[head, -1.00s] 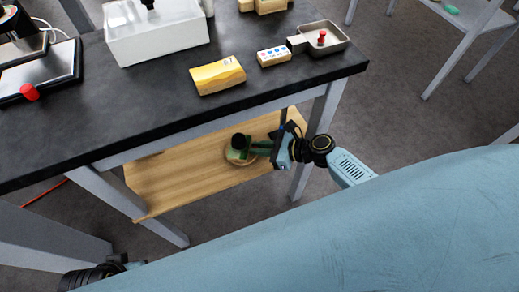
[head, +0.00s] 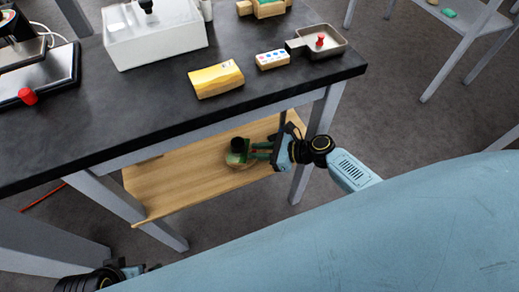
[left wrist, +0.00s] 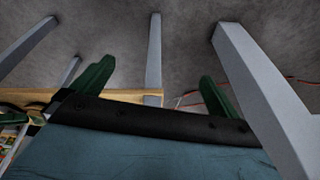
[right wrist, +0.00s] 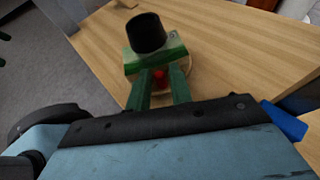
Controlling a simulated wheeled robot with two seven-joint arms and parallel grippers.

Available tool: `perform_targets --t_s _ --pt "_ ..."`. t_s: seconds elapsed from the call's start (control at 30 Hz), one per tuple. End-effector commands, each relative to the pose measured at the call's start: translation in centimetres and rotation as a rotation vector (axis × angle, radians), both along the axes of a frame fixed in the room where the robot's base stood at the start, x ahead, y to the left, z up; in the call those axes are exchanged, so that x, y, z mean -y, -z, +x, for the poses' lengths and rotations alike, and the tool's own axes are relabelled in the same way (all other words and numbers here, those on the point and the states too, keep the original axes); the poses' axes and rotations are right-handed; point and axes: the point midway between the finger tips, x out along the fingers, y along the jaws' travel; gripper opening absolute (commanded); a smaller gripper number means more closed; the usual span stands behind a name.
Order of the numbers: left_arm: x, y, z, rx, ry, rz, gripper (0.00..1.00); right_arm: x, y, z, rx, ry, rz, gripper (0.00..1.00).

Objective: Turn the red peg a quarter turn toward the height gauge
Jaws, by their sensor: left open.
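The red peg (right wrist: 160,77) shows in the right wrist view, low in front of a green block (right wrist: 172,50) that carries a black cylinder (right wrist: 146,33). These are on a round wooden disc (right wrist: 191,65) on the lower wooden shelf. My right gripper (right wrist: 162,88) has its green fingers drawn close on both sides of the peg; it appears shut on it. In the head view this gripper (head: 260,150) reaches in under the bench from the right. My left gripper (left wrist: 155,88) is open and empty, away from the shelf. I cannot tell which thing is the height gauge.
The dark benchtop (head: 130,120) overhangs the wooden shelf (head: 180,185), and grey legs (head: 318,130) flank it. On top are a yellow packet (head: 216,79), a white box (head: 155,40), a metal tray (head: 333,50) with another red piece, and a red knob (head: 28,96). The shelf's left part is clear.

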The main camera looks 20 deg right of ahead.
Motion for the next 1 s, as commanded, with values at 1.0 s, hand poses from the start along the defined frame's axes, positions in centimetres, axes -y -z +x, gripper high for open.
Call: perform_targets --t_s 1.0 --pt "-4.8 9.4 -1.8 -0.059 -0.003 0.068 1.00 9.7 -5.1 -7.3 0.000 -0.001 0.000 0.21"
